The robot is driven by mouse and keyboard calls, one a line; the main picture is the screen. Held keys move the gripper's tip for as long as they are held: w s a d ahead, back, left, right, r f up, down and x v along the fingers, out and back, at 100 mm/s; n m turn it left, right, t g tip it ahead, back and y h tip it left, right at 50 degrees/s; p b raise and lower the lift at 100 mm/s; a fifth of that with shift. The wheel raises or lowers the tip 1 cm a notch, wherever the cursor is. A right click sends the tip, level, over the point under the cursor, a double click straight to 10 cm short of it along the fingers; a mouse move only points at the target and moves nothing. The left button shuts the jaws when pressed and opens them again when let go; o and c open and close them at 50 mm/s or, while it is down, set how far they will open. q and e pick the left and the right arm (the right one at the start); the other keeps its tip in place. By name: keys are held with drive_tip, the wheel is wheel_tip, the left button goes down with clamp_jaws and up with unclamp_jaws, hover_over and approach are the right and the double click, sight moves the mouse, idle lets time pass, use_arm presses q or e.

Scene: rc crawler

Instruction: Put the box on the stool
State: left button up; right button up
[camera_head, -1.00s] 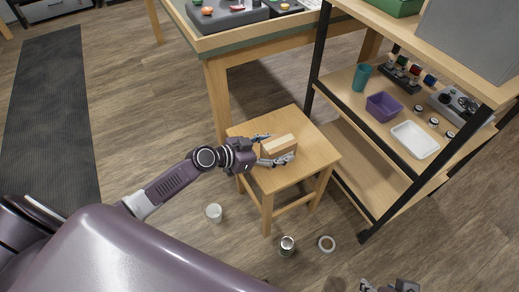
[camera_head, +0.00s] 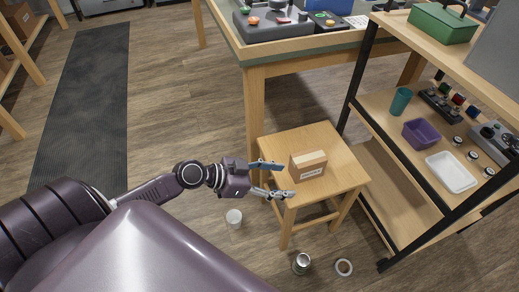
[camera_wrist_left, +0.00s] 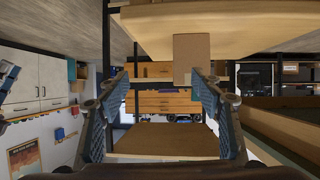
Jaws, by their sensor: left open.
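The brown cardboard box (camera_head: 308,166) with a white label stands on the seat of the wooden stool (camera_head: 338,170) in the head view. My left gripper (camera_head: 280,179) is open and empty, just left of the box, with a small gap between them. In the left wrist view the picture is upside down. There the box (camera_wrist_left: 192,55) is beyond the open fingers of the left gripper (camera_wrist_left: 158,95), resting against the stool seat (camera_wrist_left: 240,35). My right gripper is not in view.
A shelf rack with a purple bin (camera_head: 421,133) and a white tray (camera_head: 451,172) stands right of the stool. A workbench (camera_head: 290,62) stands behind it. A white cup (camera_head: 234,218), a metal can (camera_head: 301,263) and a ring (camera_head: 344,267) are on the floor in front.

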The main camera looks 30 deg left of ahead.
use_arm(q)
drive_tip(key=s+d+f+g+y, duration=0.25)
drive_tip(key=s+d+f, duration=0.25)
drive_tip(key=s+d, duration=0.4)
drive_tip(key=s+a+r+n+g+y, duration=0.1)
drive_tip(key=s+a+n+g+y, duration=0.1)
drive_tip(key=s+a+n+y, duration=0.3)
drive_tip(key=s+a+n, duration=0.1)
drive_tip(key=s+a, duration=0.1)
drive_tip(key=a, duration=0.1)
drive_tip(key=shift+a+y, duration=0.15)
drive_tip(key=shift+y, duration=0.2)
drive_tip(key=shift+s, duration=0.1)
